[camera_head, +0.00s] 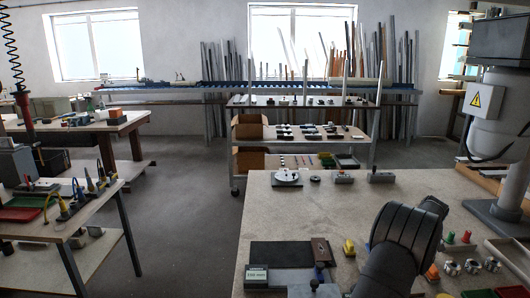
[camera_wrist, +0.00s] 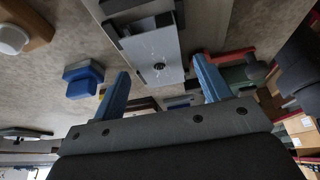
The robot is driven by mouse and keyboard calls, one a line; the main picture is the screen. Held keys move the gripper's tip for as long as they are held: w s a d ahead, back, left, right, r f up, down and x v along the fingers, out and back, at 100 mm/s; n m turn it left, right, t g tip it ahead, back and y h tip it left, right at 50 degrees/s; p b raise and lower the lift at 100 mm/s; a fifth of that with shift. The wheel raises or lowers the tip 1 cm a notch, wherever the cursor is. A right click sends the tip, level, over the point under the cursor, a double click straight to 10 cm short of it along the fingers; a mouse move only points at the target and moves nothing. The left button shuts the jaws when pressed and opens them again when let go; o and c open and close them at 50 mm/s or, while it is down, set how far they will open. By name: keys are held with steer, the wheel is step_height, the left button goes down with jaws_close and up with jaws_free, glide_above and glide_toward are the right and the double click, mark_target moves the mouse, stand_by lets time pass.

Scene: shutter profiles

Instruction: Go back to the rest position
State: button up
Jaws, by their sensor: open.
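My gripper (camera_wrist: 165,88) shows in the wrist view with its two blue fingers spread wide apart. Nothing is held between them. Beyond the fingers are a grey plate (camera_wrist: 155,55) with a dark round spot and a blue block (camera_wrist: 82,78) to its left; both look apart from the fingers. In the head view my dark arm reaches over the right front of the workbench (camera_head: 310,215). The gripper itself cannot be made out there.
On the bench are a round dial piece (camera_head: 287,178), grey blocks (camera_head: 382,177), a dark mat (camera_head: 280,254), a display box (camera_head: 257,276), a yellow block (camera_head: 349,248) and silver nuts (camera_head: 472,266). The bench middle is clear. A shelved trolley (camera_head: 300,132) stands behind.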

steer(key=shift+x, duration=1.1)
steer(key=r, duration=0.5)
steer(key=shift+s+d+r, duration=0.15)
steer(key=shift+s+d, duration=0.2)
steer(key=shift+s, duration=0.05)
steer(key=s+d+r, duration=0.4)
steer(key=s+r, duration=0.2)
steer(key=s, duration=0.3)
steer(key=w+a+m+t+h, duration=0.1)
steer(key=w+a+m, duration=0.3)
steer(key=a+m, duration=0.2)
steer(key=w+a+m+t+h, duration=0.2)
steer(key=w+a+m, duration=0.3)
steer(key=a, duration=0.6)
steer(key=w+a+f+m+t+h, duration=0.1)
steer(key=w+a+m, duration=0.4)
steer(key=a, duration=0.4)
steer(key=shift+a+m, duration=0.2)
steer(key=shift+m, duration=0.7)
steer(key=shift+f, duration=0.15)
steer(key=shift+o, duration=0.2)
